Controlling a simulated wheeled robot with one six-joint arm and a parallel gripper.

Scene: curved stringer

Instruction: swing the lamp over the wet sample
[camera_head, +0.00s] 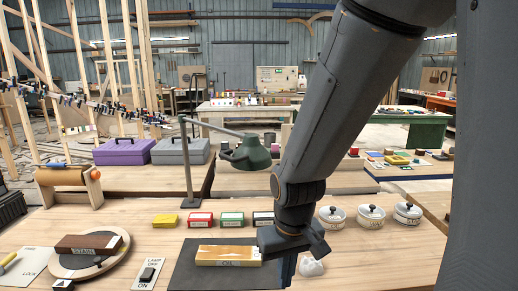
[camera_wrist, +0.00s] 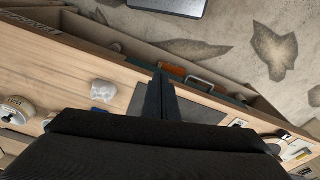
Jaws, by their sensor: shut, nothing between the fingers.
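The desk lamp has a green shade (camera_head: 248,153) on a thin arm reaching right from an upright post at the back of the workbench. The shade hangs behind the row of small boxes. A wood block labelled OIL (camera_head: 228,255) lies on a dark mat at the front; a brown block (camera_head: 88,243), its label hard to read, lies on a round turntable at left. Which one is wet I cannot tell. My gripper (camera_head: 287,270) is low at the mat's right edge, just right of the OIL block, shut and empty. Its closed fingers also show in the wrist view (camera_wrist: 161,92).
A lamp switch plate (camera_head: 148,274) lies between turntable and mat. Crumpled white cloth (camera_head: 311,266) lies right of my gripper. Small coloured boxes (camera_head: 232,219) and lidded white pots (camera_head: 371,216) line the bench behind. A paper roll (camera_head: 70,185) stands at the back left.

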